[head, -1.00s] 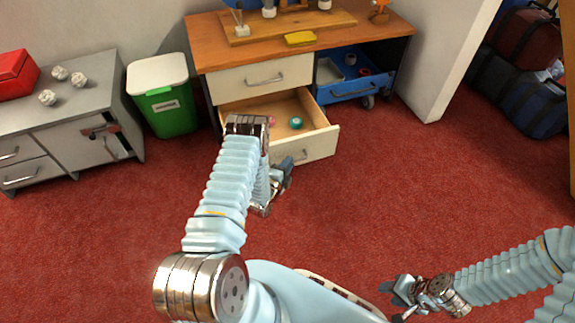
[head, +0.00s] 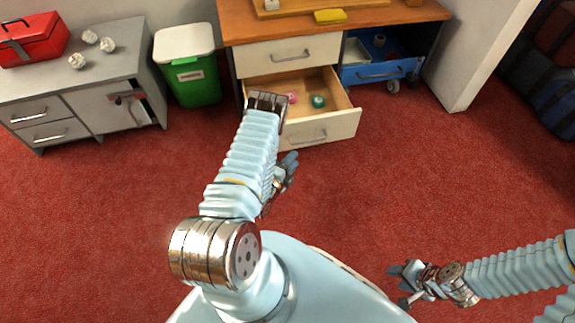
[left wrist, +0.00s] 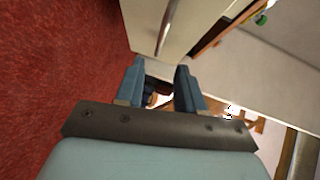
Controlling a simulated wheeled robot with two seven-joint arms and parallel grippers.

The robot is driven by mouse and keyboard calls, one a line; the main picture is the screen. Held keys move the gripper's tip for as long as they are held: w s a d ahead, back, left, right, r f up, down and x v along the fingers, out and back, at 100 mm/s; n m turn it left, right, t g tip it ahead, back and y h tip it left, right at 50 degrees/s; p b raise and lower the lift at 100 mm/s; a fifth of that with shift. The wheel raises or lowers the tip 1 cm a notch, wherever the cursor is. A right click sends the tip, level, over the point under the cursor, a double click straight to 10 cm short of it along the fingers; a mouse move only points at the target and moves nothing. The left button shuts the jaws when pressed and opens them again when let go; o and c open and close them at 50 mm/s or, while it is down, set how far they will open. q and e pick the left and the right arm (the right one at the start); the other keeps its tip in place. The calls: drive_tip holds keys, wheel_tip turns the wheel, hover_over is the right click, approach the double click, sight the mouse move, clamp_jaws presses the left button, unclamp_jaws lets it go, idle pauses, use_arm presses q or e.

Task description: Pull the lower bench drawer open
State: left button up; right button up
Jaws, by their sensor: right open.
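The lower bench drawer (head: 338,126) stands pulled out from the wooden-topped bench, with its cream front and metal handle (head: 309,138) towards me. A pink roll (head: 292,97) and a teal roll (head: 318,101) lie inside. My left gripper (head: 288,168) is in front of the drawer, below and left of the handle in the head view. In the left wrist view its two blue fingers (left wrist: 159,86) are apart with nothing held. The handle bar (left wrist: 168,27) shows beyond them, clear of the fingertips. My right gripper (head: 400,286) is open and empty, low at the right above the floor.
The upper drawer (head: 290,54) is shut. A blue drawer unit on wheels (head: 378,72) stands under the bench's right side. A green bin (head: 190,80) and a grey cabinet (head: 75,85) stand to the left. Red carpet in front of the drawer is free.

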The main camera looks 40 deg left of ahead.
use_arm(q)
drive_tip(key=shift+s+d+r, duration=0.1)
drive_tip(key=shift+s+r, duration=0.1)
drive_tip(key=shift+s, duration=1.4)
